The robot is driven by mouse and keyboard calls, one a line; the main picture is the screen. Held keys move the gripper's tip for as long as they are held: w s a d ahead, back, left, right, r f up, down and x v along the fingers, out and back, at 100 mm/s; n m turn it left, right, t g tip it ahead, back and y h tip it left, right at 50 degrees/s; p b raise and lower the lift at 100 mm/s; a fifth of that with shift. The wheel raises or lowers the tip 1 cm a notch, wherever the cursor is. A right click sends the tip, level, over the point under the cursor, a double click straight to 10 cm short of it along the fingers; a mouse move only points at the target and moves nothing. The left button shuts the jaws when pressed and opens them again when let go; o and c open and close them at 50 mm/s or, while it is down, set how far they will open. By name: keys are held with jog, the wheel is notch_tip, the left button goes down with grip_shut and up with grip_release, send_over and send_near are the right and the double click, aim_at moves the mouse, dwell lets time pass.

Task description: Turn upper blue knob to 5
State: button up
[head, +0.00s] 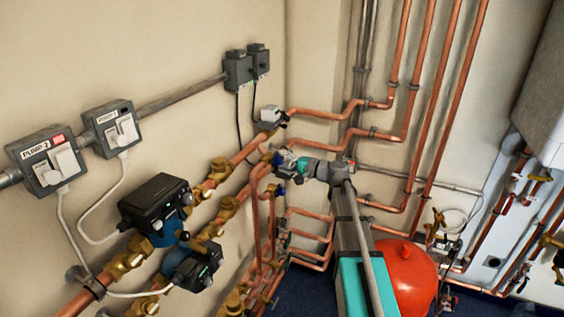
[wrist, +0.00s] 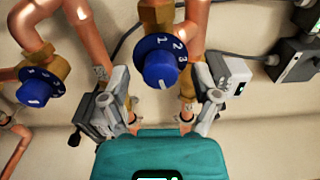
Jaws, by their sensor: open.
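A blue knob (wrist: 162,62) with white numbers 1, 2 and 3 in view sits between the fingers of my gripper (wrist: 160,84) in the wrist view. A short white line shows on its lower face. My gripper is open, with one finger on each side and small gaps to the knob. A second blue knob (wrist: 40,87) is at the left. In the head view my gripper (head: 286,163) is at the upper blue knob (head: 278,158), which it partly hides. A lower blue knob (head: 281,190) shows just beneath. The number 5 is not readable.
Copper pipes (head: 345,113) with brass fittings crowd around the knobs. A grey-and-white actuator (wrist: 232,75) is close to the right finger. Two pumps (head: 158,200) and switch boxes (head: 113,128) are at the left. A red vessel (head: 408,280) stands at the lower right.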

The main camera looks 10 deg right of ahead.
jog(key=v, duration=1.1)
jog(key=shift+d, duration=0.25)
jog(key=shift+s, duration=0.1)
jog(key=s+a+f+n+g+h, duration=0.6)
jog(key=s+a+f+g+h, duration=0.3)
jog(key=s+a+f, duration=0.5)
jog(key=s+d+f+n+g+h, duration=0.1)
jog(key=s+d+f+h, duration=0.2)
jog(key=s+h, duration=0.2)
jog(key=s, duration=0.2)
jog(key=shift+s+d+f+n+g+h+p, duration=0.25)
jog(key=shift+s+f+n+g+h+p, duration=0.05)
jog(key=shift+s+f+p, duration=0.1)
dwell(1.6)
